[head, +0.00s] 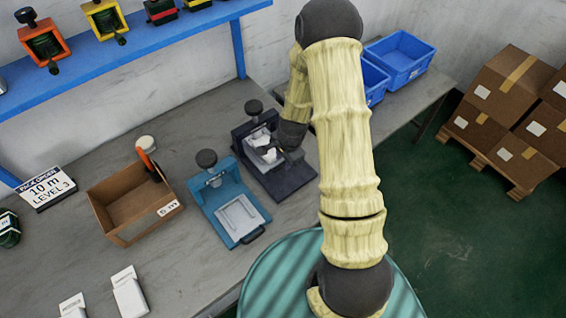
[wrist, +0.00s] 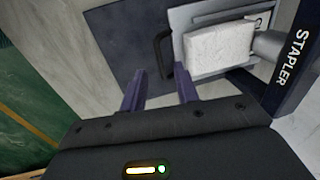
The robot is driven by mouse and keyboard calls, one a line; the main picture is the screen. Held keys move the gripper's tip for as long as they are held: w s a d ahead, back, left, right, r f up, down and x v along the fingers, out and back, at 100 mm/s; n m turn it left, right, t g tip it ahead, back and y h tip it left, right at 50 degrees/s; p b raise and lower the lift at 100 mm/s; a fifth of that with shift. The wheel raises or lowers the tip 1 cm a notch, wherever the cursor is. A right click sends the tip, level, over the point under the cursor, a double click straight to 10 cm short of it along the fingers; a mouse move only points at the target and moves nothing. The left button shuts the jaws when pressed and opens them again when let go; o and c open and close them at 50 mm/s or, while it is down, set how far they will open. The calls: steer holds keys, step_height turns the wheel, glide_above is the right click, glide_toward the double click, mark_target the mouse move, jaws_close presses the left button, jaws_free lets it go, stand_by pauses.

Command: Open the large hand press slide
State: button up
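Two hand presses stand on the bench: a dark navy one (head: 283,181) and a teal one (head: 222,205); neither shows a size label. My gripper (head: 272,143) is over the dark press in the head view and partly covers it. In the wrist view my gripper (wrist: 160,80) is open and empty, its two fingers apart. Just beyond the fingertips is the black handle (wrist: 163,52) of a grey slide, lying roughly in line with the gap. A white block (wrist: 218,48) sits on the slide, and a dark side arm (wrist: 287,65) reads "STAPLER".
Left of the presses is an open cardboard box (head: 130,203) with an orange-handled tool. White cards (head: 129,292) lie in front. A blue shelf (head: 130,45) stands behind; blue bins (head: 400,58) are back right. Stacked cartons (head: 500,105) stand on the floor.

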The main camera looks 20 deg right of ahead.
mark_target(282, 167)
steer(key=shift+w+a+f, duration=0.1)
steer(key=shift+w+f, duration=0.05)
steer(key=shift+f, duration=0.7)
steer(key=shift+w+f, duration=0.15)
steer(key=shift+f, duration=0.7)
jaws_close()
